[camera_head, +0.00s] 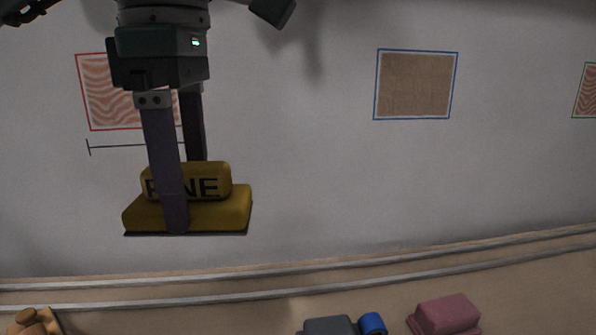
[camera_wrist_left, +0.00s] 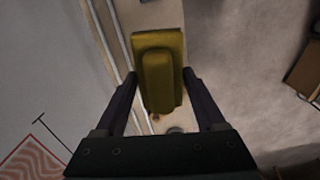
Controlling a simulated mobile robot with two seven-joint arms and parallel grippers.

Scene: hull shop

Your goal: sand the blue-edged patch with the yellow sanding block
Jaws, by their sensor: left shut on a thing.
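My left gripper (camera_head: 183,185) is shut on the yellow sanding block (camera_head: 225,210), gripping its raised handle, which has dark lettering partly hidden by a finger. The block hangs level in front of the pale wall, clear of the ledge below. In the left wrist view the yellow block (camera_wrist_left: 158,72) sits between the fingers. The blue-edged patch (camera_head: 415,85) is a brown, plain-looking square on the wall, up and to the right of the block. My right gripper does not show.
A red-edged patch (camera_head: 98,95) with wavy stripes is partly behind my left gripper. A green-edged patch (camera_head: 588,92) is at the right edge. On the ledge (camera_head: 240,310) below are a pink block (camera_head: 445,315), a grey-and-blue thing (camera_head: 335,325) and an orange-brown thing (camera_head: 38,322).

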